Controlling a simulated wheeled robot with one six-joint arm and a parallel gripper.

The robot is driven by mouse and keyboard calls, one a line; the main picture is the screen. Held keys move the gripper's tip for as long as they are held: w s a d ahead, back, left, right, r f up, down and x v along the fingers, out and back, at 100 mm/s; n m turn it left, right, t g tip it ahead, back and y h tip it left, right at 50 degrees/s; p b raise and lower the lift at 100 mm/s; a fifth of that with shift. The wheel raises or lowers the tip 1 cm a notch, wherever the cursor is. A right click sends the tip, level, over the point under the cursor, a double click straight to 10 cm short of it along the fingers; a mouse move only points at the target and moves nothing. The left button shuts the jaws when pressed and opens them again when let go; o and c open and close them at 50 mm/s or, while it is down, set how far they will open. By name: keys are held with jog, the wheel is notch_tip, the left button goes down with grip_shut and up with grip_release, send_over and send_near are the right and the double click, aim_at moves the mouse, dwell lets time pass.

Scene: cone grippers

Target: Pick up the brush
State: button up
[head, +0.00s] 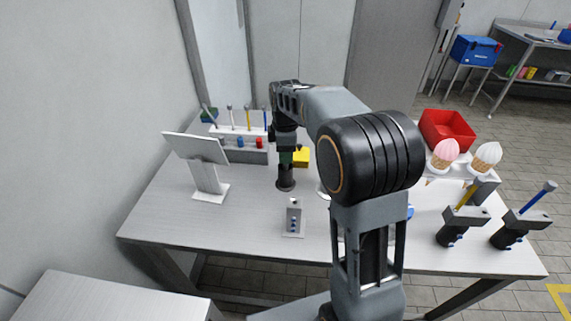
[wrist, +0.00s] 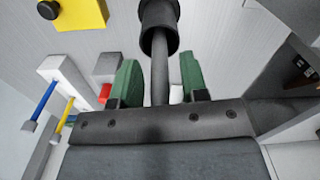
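A grey rod stands in a black round cup; it may be the brush, but no bristles show. In the wrist view the rod (wrist: 160,70) runs between the two green fingers, with a gap on each side, into the cup (wrist: 158,25). In the head view the cup (head: 285,183) stands on the table below my gripper (head: 291,157). My gripper is open around the rod, its fingers pointing down. The rod is mostly hidden by my arm in the head view.
A tool rack (head: 240,150) with several upright handles stands behind left, beside a tilted panel (head: 196,148). A yellow block (head: 300,157) lies close behind my gripper. A small grey stand (head: 293,218) is in front. Red bin (head: 447,130), cones and two dark holders are right.

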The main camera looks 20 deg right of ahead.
grip_shut()
